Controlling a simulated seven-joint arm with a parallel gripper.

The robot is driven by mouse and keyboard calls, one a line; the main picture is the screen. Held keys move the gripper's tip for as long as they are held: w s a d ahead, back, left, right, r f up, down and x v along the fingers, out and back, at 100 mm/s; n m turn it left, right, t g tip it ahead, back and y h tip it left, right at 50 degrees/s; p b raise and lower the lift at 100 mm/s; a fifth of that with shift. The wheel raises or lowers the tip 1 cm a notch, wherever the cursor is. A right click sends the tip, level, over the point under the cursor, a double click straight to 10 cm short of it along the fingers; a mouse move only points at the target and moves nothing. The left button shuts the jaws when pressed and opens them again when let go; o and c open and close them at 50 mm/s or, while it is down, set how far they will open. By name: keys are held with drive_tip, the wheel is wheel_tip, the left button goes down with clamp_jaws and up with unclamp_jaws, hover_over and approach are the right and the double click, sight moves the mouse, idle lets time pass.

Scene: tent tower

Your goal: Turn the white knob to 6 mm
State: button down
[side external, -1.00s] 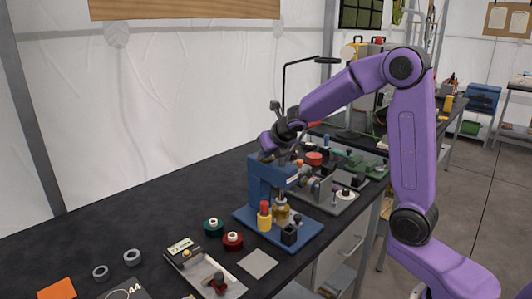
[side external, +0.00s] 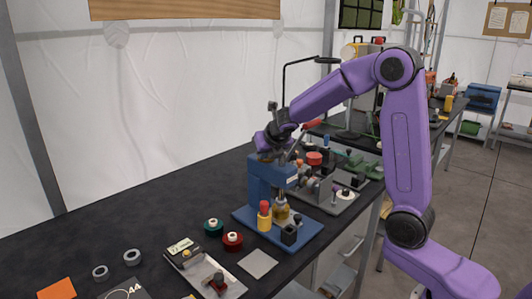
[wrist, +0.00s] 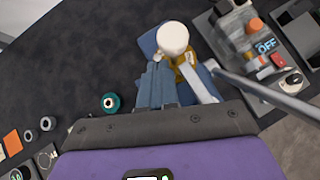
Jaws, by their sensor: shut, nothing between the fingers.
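A rounded white knob (wrist: 173,38) stands out in the wrist view, just beyond my fingers, above the blue press. In the side view my gripper (side external: 268,150) is at the top of the blue press (side external: 262,185), and its dark wrist hides part of the press head. My gripper is shut and empty. A smaller white dial with a dark centre (wrist: 293,80) is at the right of the wrist view, and a white round part (side external: 345,193) sits on the grey plate in the side view. No 6 mm mark or knob setting is readable.
A grey lever (wrist: 265,92) crosses right of my gripper. Green (side external: 213,226) and red (side external: 232,240) spools lie in front. The dark bench at the left is mostly clear.

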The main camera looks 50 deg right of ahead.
drive_tip(key=shift+w+a+m, duration=0.1)
drive_tip(key=shift+m, duration=0.3)
